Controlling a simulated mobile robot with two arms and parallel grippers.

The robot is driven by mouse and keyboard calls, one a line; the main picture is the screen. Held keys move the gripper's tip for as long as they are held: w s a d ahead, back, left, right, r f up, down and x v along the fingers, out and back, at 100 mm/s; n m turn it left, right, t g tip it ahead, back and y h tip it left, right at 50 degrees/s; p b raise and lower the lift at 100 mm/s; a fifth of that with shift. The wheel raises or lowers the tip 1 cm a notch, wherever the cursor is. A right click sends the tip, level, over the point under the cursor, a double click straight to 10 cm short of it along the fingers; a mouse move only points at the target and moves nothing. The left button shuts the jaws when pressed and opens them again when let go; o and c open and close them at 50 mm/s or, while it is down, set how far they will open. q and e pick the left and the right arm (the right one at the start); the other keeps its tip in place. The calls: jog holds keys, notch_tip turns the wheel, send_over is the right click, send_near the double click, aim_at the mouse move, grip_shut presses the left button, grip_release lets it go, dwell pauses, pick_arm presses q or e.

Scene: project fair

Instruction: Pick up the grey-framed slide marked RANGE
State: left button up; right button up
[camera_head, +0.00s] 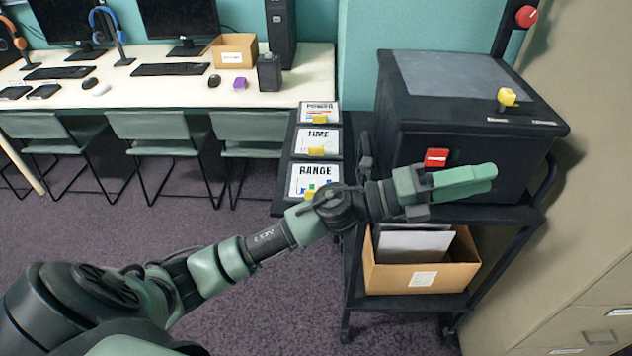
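The slide marked RANGE (301,181) lies lowest in a column of three on a narrow dark stand, left of the black machine. It has a white face in a dark grey frame, with a yellow tab and small green and blue marks near its lower edge. My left arm crosses just below it and covers its lower right part. My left gripper (468,181) is to the right of the slide, pointing right in front of the black machine. Its green fingers overlap from this angle, so their gap cannot be judged. Nothing shows held in it. My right gripper is not in view.
Slides marked TIME (313,141) and POWER (320,112) lie above RANGE. The black machine (480,100) has a red switch (436,157) and a yellow-knobbed lever (506,97). A cardboard box (400,279) sits on the shelf below. Chairs and a desk (180,94) stand left.

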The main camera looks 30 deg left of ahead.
pick_arm(q)
notch_tip(320, 180, down, 3)
jog(key=s+d+m+g+y, duration=0.1)
jog(key=s+d+m+g, duration=0.15)
jog(key=m+g, duration=0.65)
jog(key=m+g+y, duration=0.3)
jog(key=m+y, duration=0.2)
jog(key=y, duration=1.2)
send_over(314, 190)
notch_tip(314, 190, down, 5)
jog(key=shift+s+a, duration=0.1)
jog(key=shift+s, duration=0.05)
jog(key=shift+a+f, duration=0.15)
jog(key=shift+f, duration=0.15)
jog(key=f, duration=0.4)
jog(key=f+p, duration=0.1)
jog(key=f, duration=0.2)
jog(key=shift+d, duration=0.3)
grip_shut()
